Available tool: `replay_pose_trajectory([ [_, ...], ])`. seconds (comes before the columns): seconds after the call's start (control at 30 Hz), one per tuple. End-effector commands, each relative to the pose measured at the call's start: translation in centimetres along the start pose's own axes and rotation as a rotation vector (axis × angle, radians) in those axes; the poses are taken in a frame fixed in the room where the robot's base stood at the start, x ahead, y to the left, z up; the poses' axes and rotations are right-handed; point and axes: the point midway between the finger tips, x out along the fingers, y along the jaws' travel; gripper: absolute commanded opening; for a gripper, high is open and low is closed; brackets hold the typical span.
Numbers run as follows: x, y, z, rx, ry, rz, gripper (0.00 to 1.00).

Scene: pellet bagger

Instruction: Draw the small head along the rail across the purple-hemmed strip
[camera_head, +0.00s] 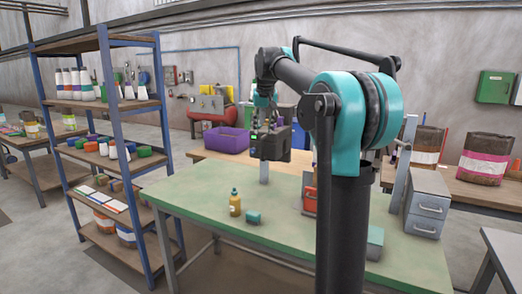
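I cannot clearly make out the small head or its rail in the head view. A brown pellet bag (485,160) with a white and purple-pink band stands on the wooden bench at the right. I cannot tell whether that band is the purple-hemmed strip. My arm rises in front of the green table and reaches over its far side. My gripper (268,143) is near the dark block at the arm's far end, above the table's back edge. Its fingers are too small and dark to read.
Blue-framed shelves (108,105) stand at left. A purple bin (226,139) sits behind. The table's left part is mostly clear.

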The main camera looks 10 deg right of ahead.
Motion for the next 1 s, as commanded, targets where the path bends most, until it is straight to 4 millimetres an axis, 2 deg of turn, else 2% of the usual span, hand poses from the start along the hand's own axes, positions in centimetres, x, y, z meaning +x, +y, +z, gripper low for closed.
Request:
replay_pose_trajectory([
  [0.3, 6.4, 0.0, 0.0, 0.000, 0.000, 0.000, 0.34],
  [0.5, 9.6, 0.0, 0.0, 0.000, 0.000, 0.000, 0.34],
  [0.7, 11.2, 0.0, 0.0, 0.000, 0.000, 0.000, 0.34],
  [1.0, 11.4, 0.0, 0.0, 0.000, 0.000, 0.000, 0.34],
])
